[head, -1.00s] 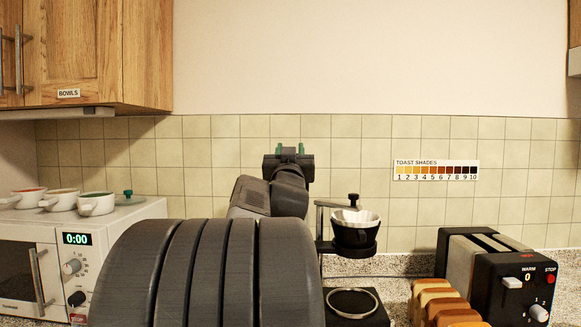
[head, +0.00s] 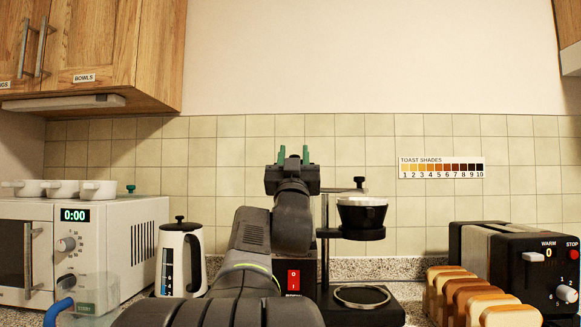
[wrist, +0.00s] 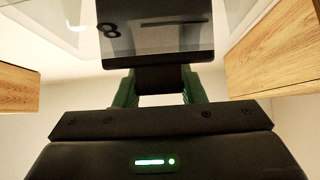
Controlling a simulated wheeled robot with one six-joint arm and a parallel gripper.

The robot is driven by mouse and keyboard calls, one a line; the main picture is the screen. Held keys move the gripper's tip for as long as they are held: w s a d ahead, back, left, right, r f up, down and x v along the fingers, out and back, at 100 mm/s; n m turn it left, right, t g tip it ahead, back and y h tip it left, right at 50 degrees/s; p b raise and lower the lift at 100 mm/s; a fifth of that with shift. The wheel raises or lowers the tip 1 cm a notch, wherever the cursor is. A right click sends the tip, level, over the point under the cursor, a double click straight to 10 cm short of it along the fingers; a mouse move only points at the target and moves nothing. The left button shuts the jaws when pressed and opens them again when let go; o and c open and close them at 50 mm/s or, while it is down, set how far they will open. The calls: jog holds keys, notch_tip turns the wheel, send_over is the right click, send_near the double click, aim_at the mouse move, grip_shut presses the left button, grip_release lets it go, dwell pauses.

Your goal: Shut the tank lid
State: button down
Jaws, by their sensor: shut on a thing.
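My gripper (head: 293,158) is raised at the picture's middle in the head view, its two green fingers pointing up against the tiled wall. In the wrist view the gripper (wrist: 157,92) is shut on the dark tab of a dark, glossy panel (wrist: 155,40), which appears to be the tank lid. The lid cannot be made out in the head view. The coffee maker (head: 294,277), with a red switch, stands behind my arm. Its tank is hidden by my arm, so how far the lid stands open cannot be told.
A black filter holder (head: 361,218) is right of my arm. Bread slices (head: 470,300) and a toaster (head: 510,265) stand further right. A kettle (head: 181,262), a clear jug (head: 92,297) and a microwave (head: 120,245) bearing bowls are left. Wall cabinets (head: 95,45) hang upper left.

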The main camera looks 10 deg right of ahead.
jog(key=shift+s+a+f+b, duration=0.1)
jog(key=shift+s+f+b, duration=0.15)
jog(key=shift+f+b, duration=0.4)
jog(key=shift+s+f+b, duration=0.25)
jog(key=shift+f+b, duration=0.35)
jog(key=shift+f, duration=0.05)
jog(key=shift+s+a+f+b, duration=0.1)
jog(key=shift+s+f+b, duration=0.15)
jog(key=shift+f+b, duration=0.4)
jog(key=c, duration=0.9)
grip_release()
jog(key=shift+s, duration=0.25)
jog(key=shift+w, duration=0.15)
